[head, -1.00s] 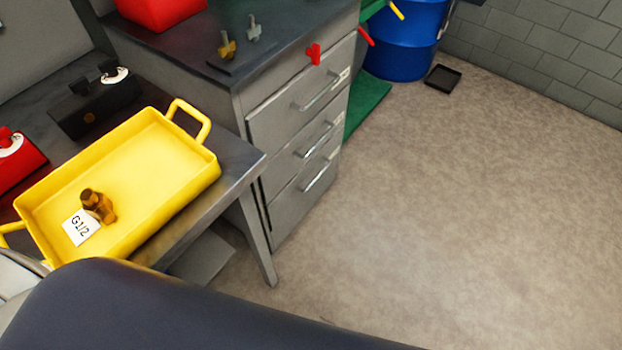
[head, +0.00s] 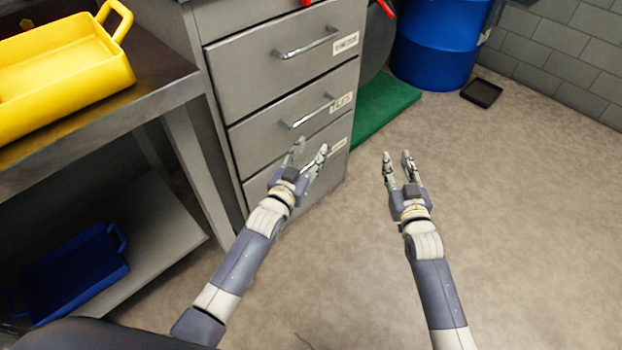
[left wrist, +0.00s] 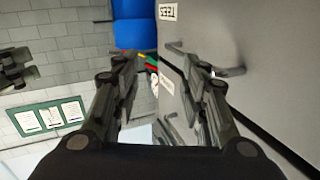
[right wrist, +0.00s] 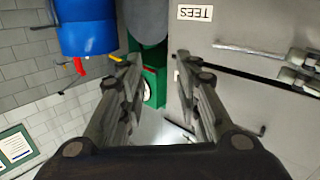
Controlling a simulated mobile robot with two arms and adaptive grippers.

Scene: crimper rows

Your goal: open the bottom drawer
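The grey cabinet (head: 215,60) has three shut drawers with bar handles. The bottom drawer (head: 334,172) is partly hidden in the head view behind my left gripper (head: 311,148), which covers most of its handle. My left gripper is open and empty, in front of the cabinet. In the left wrist view a bar handle (left wrist: 235,71) passes behind one of its fingers, near an upside-down "TEES" label (left wrist: 168,12); I see no grasp. My right gripper (head: 396,155) is open and empty, over the floor to the right of the cabinet.
A table (head: 150,105) with a yellow tray (head: 100,85) stands left of the cabinet. A blue tray (head: 75,275) lies on its lower shelf. A green mat (head: 390,105), blue barrel (head: 435,45) and black tray (head: 481,92) lie beyond. The floor (head: 520,220) at right is clear.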

